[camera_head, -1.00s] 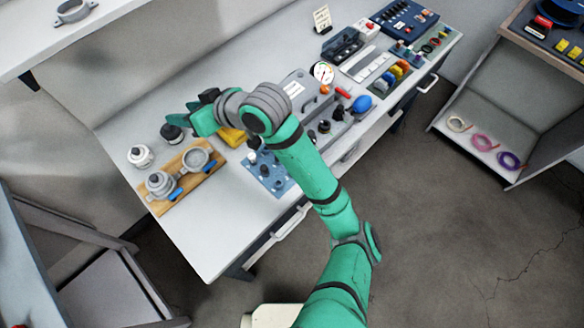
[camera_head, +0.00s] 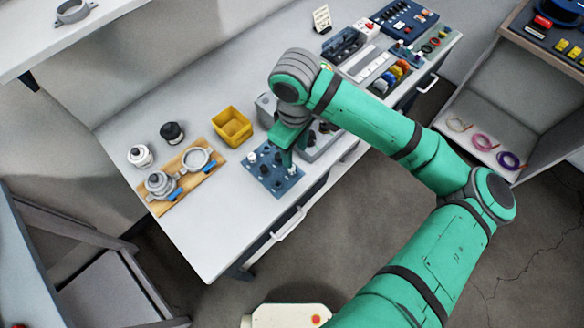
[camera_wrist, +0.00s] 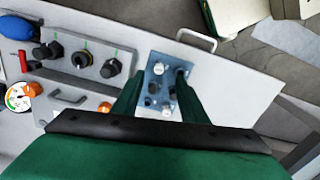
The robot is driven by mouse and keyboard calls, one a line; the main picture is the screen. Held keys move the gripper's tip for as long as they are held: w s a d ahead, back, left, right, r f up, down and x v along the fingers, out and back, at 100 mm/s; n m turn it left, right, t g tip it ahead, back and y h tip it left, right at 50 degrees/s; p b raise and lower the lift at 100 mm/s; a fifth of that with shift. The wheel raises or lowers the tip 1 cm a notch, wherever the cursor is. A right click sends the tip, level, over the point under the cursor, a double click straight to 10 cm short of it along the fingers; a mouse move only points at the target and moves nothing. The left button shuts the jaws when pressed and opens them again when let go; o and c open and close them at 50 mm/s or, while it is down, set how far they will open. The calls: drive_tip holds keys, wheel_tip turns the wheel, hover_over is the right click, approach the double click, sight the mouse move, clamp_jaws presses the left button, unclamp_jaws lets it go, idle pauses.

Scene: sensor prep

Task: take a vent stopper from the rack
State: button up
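The rack is a small blue plate (camera_head: 284,187) near the table's front edge, holding several small stoppers. Some are white, like this white stopper (camera_head: 252,157); others are dark, like this dark stopper (camera_head: 275,183). I cannot tell which are vent stoppers. My gripper (camera_head: 287,152) points down over the rack's back right part and hides some of it. In the wrist view the rack (camera_wrist: 190,104) lies below and between the two green fingers of my gripper (camera_wrist: 158,80). They stand apart with nothing seen held. A white stopper (camera_wrist: 157,68) shows between them.
A yellow bin (camera_head: 232,127) stands behind the rack. To the left are a wooden board (camera_head: 208,175) with metal fittings, a black-capped jar (camera_head: 172,132) and a white jar (camera_head: 140,156). A grey panel with black knobs (camera_wrist: 83,59) lies close beside the rack.

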hover_over(294, 170)
wheel_tip(294, 170, down, 4)
drive_tip(key=shift+f, duration=0.1)
drive_tip(key=shift+w+a+f, duration=0.15)
drive_tip(key=shift+w+f, duration=0.05)
drive_tip(key=shift+f, duration=1.1)
drive_tip(key=shift+w+a+f, duration=0.1)
drive_tip(key=shift+w+f, duration=0.1)
drive_tip(key=shift+f, duration=1.1)
clamp_jaws()
